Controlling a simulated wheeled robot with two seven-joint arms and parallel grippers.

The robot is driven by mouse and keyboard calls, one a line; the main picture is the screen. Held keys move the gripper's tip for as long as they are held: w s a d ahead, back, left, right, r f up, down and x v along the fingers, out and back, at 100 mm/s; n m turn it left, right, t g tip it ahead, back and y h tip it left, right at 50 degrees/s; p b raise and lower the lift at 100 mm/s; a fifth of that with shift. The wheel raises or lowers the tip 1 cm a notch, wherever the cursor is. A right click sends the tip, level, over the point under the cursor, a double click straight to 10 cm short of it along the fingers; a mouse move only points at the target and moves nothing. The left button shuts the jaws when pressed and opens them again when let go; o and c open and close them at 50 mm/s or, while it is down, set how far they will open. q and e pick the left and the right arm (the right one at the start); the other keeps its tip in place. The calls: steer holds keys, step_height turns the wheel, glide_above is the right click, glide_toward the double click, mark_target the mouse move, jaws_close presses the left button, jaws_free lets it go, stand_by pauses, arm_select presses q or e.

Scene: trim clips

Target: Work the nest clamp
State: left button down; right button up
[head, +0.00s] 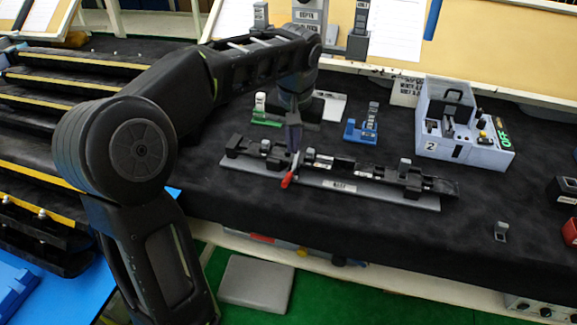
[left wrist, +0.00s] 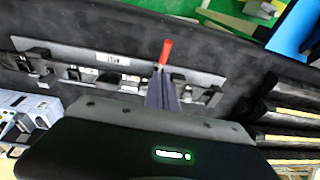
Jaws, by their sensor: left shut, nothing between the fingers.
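The nest (head: 375,193) is a long grey plate with black blocks and a strip along it, lying on the black tabletop; it also shows in the left wrist view (left wrist: 185,72). The clamp's red-tipped lever (head: 287,180) sticks out over the plate's front edge; its red handle shows in the left wrist view (left wrist: 165,52). My left gripper (head: 294,150) points down at the nest, right by the lever, shut with nothing held. In the left wrist view its fingers (left wrist: 162,90) reach toward the red handle; I cannot tell whether they touch. My right gripper is not in view.
A white machine box marked 2 (head: 462,145) stands right of the nest. A blue holder (head: 362,132) and a green one (head: 262,115) stand behind it. A small grey piece (head: 501,232) is near the front edge. Black stepped racks (head: 50,130) are at left.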

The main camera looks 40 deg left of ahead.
arm_select(q)
glide_above(288, 176)
steer(key=f, duration=0.6)
steer(key=shift+d+p, duration=0.35)
steer(key=shift+p, duration=0.05)
steer(key=shift+s+f, duration=0.25)
steer(key=shift+f, duration=0.45)
